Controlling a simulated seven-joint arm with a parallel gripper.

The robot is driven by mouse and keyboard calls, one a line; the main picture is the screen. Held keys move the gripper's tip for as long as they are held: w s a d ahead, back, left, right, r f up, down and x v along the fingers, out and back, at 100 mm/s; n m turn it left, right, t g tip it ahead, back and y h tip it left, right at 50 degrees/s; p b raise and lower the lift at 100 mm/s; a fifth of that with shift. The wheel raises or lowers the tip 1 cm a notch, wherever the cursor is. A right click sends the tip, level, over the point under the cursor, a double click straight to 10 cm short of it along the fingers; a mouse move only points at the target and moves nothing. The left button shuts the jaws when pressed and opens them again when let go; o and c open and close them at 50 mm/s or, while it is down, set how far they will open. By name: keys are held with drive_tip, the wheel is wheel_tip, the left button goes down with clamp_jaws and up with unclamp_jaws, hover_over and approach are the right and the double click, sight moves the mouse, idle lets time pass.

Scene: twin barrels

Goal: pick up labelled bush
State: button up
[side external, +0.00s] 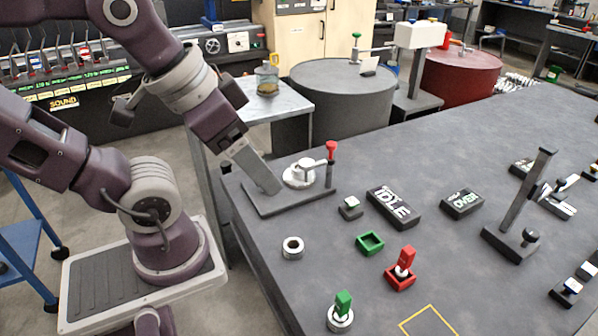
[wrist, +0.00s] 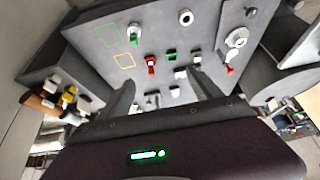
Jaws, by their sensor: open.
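Which piece is the labelled bush I cannot tell; no label is readable on any ring. A plain pale ring-shaped bush (side external: 292,247) stands on the grey bench, and a similar ring (wrist: 185,17) shows at the top of the wrist view. A second pale ring (side external: 340,321) has a green tag-like block (side external: 343,302) standing in it. A red block (side external: 406,257) with a pale middle stands in a red square holder (side external: 400,281). My gripper (wrist: 162,75) is open with nothing seen between its fingers. In the side view it appears above the bench's left edge, apart from the rings.
A plate with a round fitting (side external: 299,176) and a red-knobbed lever (side external: 331,151) lies near my gripper. An empty green square holder (side external: 369,242), an IDLE block (side external: 393,207), an OVER block (side external: 462,204) and an upright stand (side external: 526,194) are on the bench. Two barrels (side external: 343,98) stand behind.

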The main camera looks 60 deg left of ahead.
drive_tip(key=w+a+n+g+h, duration=0.1)
drive_tip(key=w+a+n, duration=0.45)
drive_tip(key=w, duration=0.45)
drive_tip(key=w+a+n+g+h, duration=0.1)
drive_tip(key=w+a+n, duration=0.45)
drive_tip(key=w, duration=0.35)
drive_tip(key=n+g+y, duration=0.2)
drive_tip(key=n+g, duration=0.2)
drive_tip(key=n, duration=0.9)
hover_over(299, 171)
drive_tip(key=a, duration=0.2)
wheel_tip(299, 171, down, 28)
drive_tip(key=shift+w+a+f, duration=0.1)
drive_tip(key=shift+a, duration=0.05)
drive_tip(key=f, duration=0.6)
drive_tip(key=shift+w+f, duration=0.3)
drive_tip(key=shift+w, duration=0.1)
clamp_jaws()
